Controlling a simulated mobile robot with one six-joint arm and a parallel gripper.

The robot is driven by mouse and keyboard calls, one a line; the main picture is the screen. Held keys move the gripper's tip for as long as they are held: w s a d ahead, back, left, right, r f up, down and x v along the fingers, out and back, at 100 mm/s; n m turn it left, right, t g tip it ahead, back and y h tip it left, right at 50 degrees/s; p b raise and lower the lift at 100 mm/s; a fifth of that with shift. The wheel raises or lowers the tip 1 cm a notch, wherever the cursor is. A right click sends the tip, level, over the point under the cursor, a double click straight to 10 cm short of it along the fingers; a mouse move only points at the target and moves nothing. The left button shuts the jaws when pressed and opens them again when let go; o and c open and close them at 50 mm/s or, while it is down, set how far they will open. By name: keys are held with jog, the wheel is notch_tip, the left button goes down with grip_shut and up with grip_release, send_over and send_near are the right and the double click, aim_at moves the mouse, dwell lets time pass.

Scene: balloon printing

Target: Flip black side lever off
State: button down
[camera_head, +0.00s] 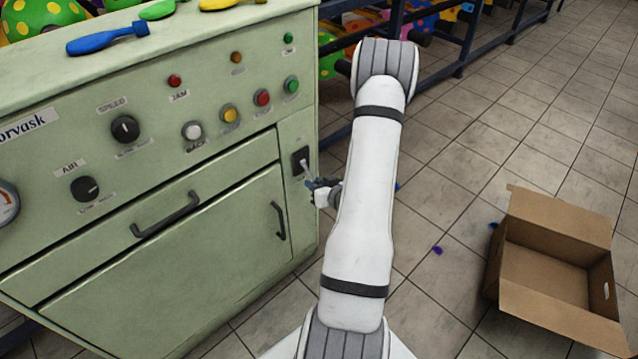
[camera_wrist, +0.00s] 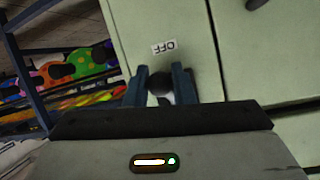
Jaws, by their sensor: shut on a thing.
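The black side lever (camera_head: 302,160) is on the narrow right side of the pale green machine (camera_head: 220,65), on a dark plate. My gripper (camera_head: 309,184) is at the lever, low beside the plate. In the wrist view my gripper (camera_wrist: 160,74) has its two blue-grey fingers on either side of the lever's dark round knob (camera_wrist: 159,84), shut on it. A white OFF label (camera_wrist: 164,47), upside down in that view, is just beyond the fingertips. The lever's exact tilt is hard to tell, as the fingers cover part of it.
The machine's front has knobs, coloured buttons and a drawer handle (camera_head: 165,214). An open cardboard box (camera_head: 545,262) stands on the tiled floor at right. A dark blue rack (camera_head: 455,42) with balloons is behind.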

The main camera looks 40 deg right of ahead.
jog(key=shift+w+r, duration=0.1)
jog(key=shift+r, duration=0.1)
jog(key=c, duration=1.3)
grip_release()
jog(key=shift+s+f, duration=0.1)
jog(key=shift+s, duration=0.1)
jog(key=shift+s, duration=0.1)
jog(key=p+v, duration=0.1)
jog(key=v, duration=0.6)
jog(key=shift+s, duration=0.3)
